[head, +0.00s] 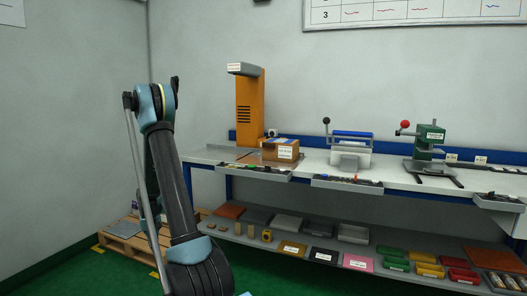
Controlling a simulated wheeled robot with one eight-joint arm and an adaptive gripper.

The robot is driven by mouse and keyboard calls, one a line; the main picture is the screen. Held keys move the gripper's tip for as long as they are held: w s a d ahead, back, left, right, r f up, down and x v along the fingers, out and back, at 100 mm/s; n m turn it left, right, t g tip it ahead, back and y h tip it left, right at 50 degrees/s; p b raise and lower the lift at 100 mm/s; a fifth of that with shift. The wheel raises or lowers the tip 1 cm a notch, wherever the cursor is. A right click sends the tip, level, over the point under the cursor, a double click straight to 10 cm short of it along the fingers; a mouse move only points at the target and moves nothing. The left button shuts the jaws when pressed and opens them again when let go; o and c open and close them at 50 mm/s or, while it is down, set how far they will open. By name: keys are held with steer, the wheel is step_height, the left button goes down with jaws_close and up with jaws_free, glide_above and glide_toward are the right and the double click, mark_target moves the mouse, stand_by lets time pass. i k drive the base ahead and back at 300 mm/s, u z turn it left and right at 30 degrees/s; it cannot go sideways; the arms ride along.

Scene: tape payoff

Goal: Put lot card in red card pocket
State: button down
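I cannot make out a lot card for sure. Flat coloured pieces with white labels lie along the front of the lower shelf: a yellow one (285,246), a black one (316,253) and a pink one (352,260). I cannot tell whether any of them is a card or a pocket. Red bins (463,275) with pale labels stand farther right on that shelf; no clear red card pocket shows. My arm rises at the left, in front of the bench's left end. My gripper is not in view.
The workbench (390,176) holds an orange column machine (249,108), a cardboard box (280,149), a blue-handled device (350,150) and a green press (428,145). Small-parts trays (347,184) hang at its front edge. A pallet (130,240) lies left on open green floor.

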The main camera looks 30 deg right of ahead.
mark_target(268, 148)
steer(key=z, duration=0.1)
steer(key=k, duration=1.3)
steer(key=z, duration=1.15)
steer(key=i, duration=1)
steer(key=u, duration=0.05)
